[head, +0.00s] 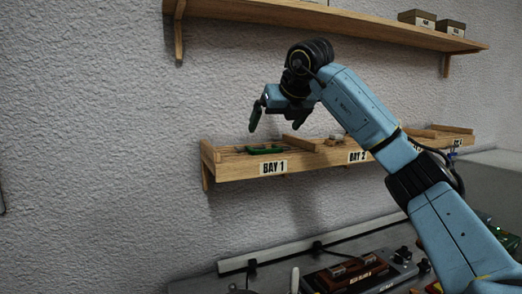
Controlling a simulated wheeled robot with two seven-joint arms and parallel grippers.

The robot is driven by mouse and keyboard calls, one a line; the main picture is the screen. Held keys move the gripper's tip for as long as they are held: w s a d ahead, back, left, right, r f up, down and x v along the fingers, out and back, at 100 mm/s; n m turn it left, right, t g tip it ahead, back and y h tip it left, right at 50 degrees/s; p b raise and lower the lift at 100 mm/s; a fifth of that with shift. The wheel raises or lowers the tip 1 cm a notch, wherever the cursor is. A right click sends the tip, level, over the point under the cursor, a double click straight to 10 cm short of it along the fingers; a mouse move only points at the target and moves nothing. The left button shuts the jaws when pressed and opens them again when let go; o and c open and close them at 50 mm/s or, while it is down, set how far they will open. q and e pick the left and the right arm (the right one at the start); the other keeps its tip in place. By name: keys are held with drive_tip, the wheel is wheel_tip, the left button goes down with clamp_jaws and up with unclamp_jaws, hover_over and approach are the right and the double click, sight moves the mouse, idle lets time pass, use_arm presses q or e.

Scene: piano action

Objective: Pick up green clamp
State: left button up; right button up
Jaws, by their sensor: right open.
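A green clamp (265,150) lies in the left section of the wooden shelf tray (236,170), behind the label BAY 1. My right gripper (276,126) is above the clamp and apart from it, its fingers pointing down and spread open, with nothing seen between them. The finger on the left looks dark green. My right arm comes in from the lower right and hides part of the tray around BAY 2. My left gripper is out of view.
A higher wooden shelf (330,18) with small boxes (416,18) runs above my arm. Below, a bench holds a dark red device (350,274) and other gear. A low wooden divider (301,143) stands right of the clamp. The wall at left is bare.

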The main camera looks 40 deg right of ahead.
sight(268, 149)
drive_tip(key=shift+x, duration=1.1)
drive_tip(key=x, duration=0.4)
drive_tip(key=shift+w+a+f, duration=0.1)
drive_tip(key=shift+f, duration=0.4)
drive_tip(key=shift+w+f, duration=0.2)
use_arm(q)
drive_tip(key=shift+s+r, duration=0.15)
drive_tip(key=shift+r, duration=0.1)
use_arm(e)
drive_tip(key=c, duration=0.8)
